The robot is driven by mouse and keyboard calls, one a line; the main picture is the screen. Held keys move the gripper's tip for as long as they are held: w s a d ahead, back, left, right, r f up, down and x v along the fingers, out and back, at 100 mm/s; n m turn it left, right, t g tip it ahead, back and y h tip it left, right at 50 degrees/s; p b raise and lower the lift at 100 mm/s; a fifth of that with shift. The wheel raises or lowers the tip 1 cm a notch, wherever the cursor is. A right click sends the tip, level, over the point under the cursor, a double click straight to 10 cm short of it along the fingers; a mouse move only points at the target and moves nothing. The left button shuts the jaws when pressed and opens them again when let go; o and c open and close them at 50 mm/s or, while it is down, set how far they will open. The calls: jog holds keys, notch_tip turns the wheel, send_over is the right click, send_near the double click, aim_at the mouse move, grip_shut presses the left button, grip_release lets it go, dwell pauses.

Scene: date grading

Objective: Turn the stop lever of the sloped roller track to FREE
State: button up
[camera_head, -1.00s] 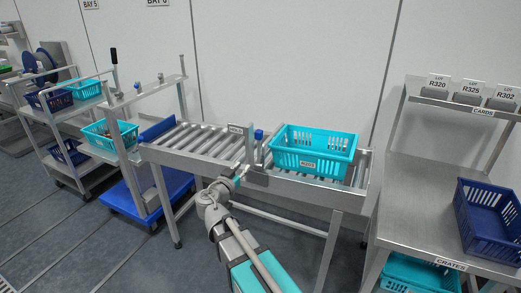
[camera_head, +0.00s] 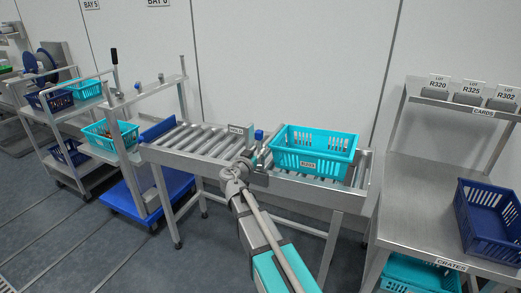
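The sloped roller track (camera_head: 185,138) runs across the middle of the view. Its stop lever shows as a blue knob (camera_head: 259,135) on a short upright post at the track's front edge, left of a turquoise crate (camera_head: 311,146) on the rollers. A plate reading HOLD (camera_head: 236,129) stands just left of the knob. My gripper (camera_head: 251,156) is at the track's front edge, just below the knob. My wrist hides part of the lever's mount. I cannot tell whether the fingers touch the lever or how far they are open.
A shelved trolley (camera_head: 138,95) and a blue platform (camera_head: 125,201) stand left of the track. A steel bench (camera_head: 418,200) with a dark blue crate (camera_head: 489,222) and lot cards stands at the right. Floor in front of the track is clear at the left.

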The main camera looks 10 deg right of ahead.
jog(key=shift+x, duration=0.95)
grip_shut()
jog(key=shift+d, duration=0.1)
